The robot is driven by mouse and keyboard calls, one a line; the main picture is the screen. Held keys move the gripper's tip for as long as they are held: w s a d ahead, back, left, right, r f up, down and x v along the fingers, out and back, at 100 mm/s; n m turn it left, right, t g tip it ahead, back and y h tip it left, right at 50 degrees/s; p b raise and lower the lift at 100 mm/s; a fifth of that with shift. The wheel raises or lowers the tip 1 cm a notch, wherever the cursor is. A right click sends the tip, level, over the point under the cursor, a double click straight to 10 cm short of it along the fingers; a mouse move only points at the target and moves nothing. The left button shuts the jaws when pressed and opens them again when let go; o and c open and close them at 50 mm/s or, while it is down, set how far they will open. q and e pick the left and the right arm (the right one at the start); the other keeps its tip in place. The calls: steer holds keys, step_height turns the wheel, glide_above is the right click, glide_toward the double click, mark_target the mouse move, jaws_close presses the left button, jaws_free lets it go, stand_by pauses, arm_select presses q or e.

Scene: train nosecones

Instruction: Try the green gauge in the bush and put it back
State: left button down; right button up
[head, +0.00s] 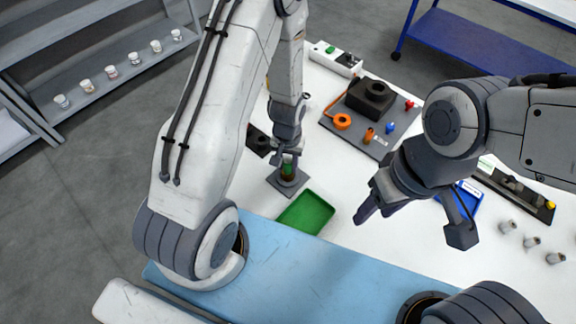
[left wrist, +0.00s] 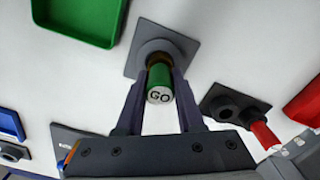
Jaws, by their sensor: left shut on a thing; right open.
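The green gauge (head: 287,168) is upright, and its end marked GO (left wrist: 159,96) faces the left wrist camera. My left gripper (head: 289,160) is shut on it, with one finger on each side in the left wrist view (left wrist: 160,88). The brown bush (left wrist: 158,59) sits on a grey square plate (left wrist: 137,62), directly under the gauge. The gauge is lined up with the bush; how deep it sits inside cannot be told. My right gripper (head: 412,220) is open and empty above the table, to the right of the green tray.
An empty green tray (head: 306,212) lies close to the plate. A dark holder with a red piece (left wrist: 262,135) is beside the plate. A grey board (head: 385,137) with coloured parts, a blue tray (head: 467,203) and several small grey pieces (head: 531,242) lie farther right.

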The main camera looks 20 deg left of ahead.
arm_select(q)
steer(key=shift+r+p, duration=2.65)
steer(key=shift+r, duration=0.8)
